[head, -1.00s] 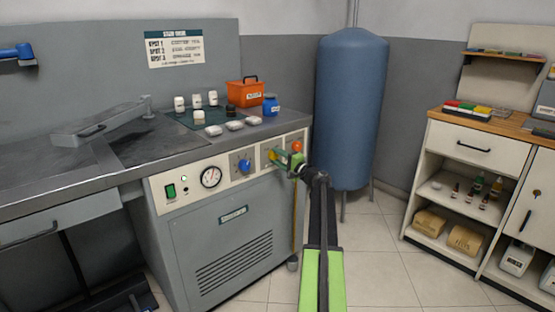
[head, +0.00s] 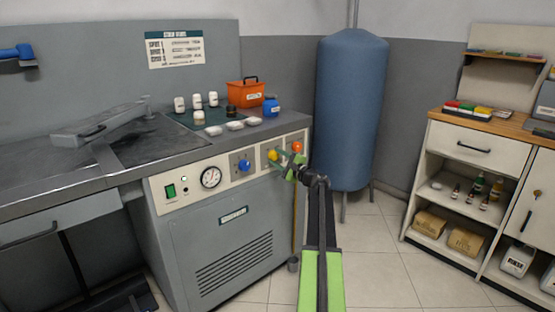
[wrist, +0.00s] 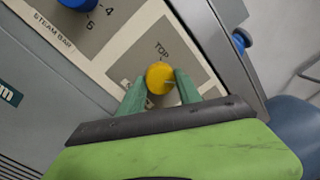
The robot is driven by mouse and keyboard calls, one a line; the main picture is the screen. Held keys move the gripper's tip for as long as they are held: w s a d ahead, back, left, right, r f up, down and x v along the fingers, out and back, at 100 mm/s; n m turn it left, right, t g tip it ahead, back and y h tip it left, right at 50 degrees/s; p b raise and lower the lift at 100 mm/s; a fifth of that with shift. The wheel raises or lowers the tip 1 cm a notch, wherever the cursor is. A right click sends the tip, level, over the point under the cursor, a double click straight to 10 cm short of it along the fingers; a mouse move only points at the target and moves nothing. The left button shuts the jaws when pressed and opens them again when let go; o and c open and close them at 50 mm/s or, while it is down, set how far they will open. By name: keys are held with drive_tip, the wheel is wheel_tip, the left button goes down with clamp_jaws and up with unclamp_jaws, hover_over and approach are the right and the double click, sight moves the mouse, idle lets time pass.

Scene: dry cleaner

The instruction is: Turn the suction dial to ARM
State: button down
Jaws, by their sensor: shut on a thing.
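The yellow dial (head: 273,155) is on the light front panel of the grey cabinet, right of a blue dial. In the wrist view the yellow dial (wrist: 159,77) sits between the two green fingers of my gripper (wrist: 160,84), which is shut on it. The word TOP is printed above the dial. No ARM label can be read; the fingers and gripper body cover the panel below the dial. A small mark shows on the dial's right side. In the head view my gripper (head: 284,165) reaches the panel from the right.
The blue dial (head: 244,165), a pressure gauge (head: 211,178) and a green switch (head: 170,190) lie left on the same panel. An orange knob (head: 297,147) is close on the right. A blue tank (head: 350,110) stands behind. Tiled floor is clear between cabinet and shelves.

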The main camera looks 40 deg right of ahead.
drive_tip(key=c, duration=0.8)
unclamp_jaws()
drive_tip(key=shift+c, duration=0.2)
drive_tip(key=s+a+f+b, duration=0.1)
drive_tip(key=s, duration=1.6)
drive_tip(key=shift+s+a+f, duration=0.15)
drive_tip(key=shift+s+f, duration=0.05)
drive_tip(key=shift+f, duration=0.05)
